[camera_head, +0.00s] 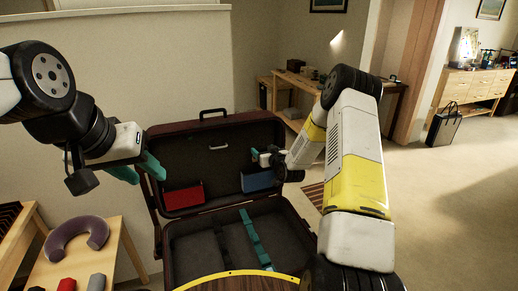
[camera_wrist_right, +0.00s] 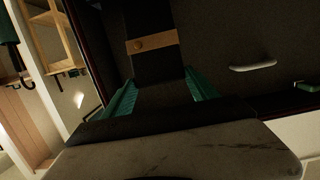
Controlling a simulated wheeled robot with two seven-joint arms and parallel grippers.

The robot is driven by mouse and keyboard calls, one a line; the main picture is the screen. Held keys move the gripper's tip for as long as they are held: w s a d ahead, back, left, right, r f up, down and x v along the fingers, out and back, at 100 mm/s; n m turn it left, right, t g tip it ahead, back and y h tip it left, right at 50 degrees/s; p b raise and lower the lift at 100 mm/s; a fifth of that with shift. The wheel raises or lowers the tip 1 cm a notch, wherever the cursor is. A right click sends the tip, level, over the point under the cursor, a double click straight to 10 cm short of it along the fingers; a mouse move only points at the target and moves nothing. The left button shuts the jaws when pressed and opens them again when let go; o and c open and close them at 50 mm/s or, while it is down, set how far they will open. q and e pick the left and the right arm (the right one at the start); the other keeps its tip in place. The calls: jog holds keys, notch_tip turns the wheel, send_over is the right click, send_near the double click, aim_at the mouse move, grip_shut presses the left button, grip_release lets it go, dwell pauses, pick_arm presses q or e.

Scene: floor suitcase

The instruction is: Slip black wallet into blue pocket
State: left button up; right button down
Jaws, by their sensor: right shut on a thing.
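The blue pocket (camera_head: 258,181) is on the inside of the open suitcase lid, at its right. My right gripper (camera_head: 262,158) is just above it, in front of the lid. In the right wrist view the right gripper (camera_wrist_right: 160,82) is shut on the black wallet (camera_wrist_right: 152,68), which has a tan band with a round stud. The wallet points away from the gripper, towards the dark lid lining. In the head view the wallet is hard to make out against the lid. My left gripper (camera_head: 140,170) is open and empty at the lid's left edge, its teal fingers apart.
The suitcase (camera_head: 190,250) lies open on the floor, with a red pocket (camera_head: 184,197) left in the lid and a teal strap (camera_head: 254,238) in the base. A small table with a neck pillow (camera_head: 76,238) stands at left. A round wooden top (camera_head: 240,284) is in front.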

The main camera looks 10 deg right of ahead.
jog(key=shift+w+a+f, duration=0.1)
jog(key=shift+w+f, duration=0.15)
jog(key=shift+f, duration=1)
jog(key=shift+w+f, duration=0.2)
jog(key=shift+f, duration=1)
jog(key=shift+c, duration=0.8)
grip_release()
jog(key=v, duration=0.7)
jog(key=shift+s, duration=0.4)
jog(key=shift+r, duration=0.1)
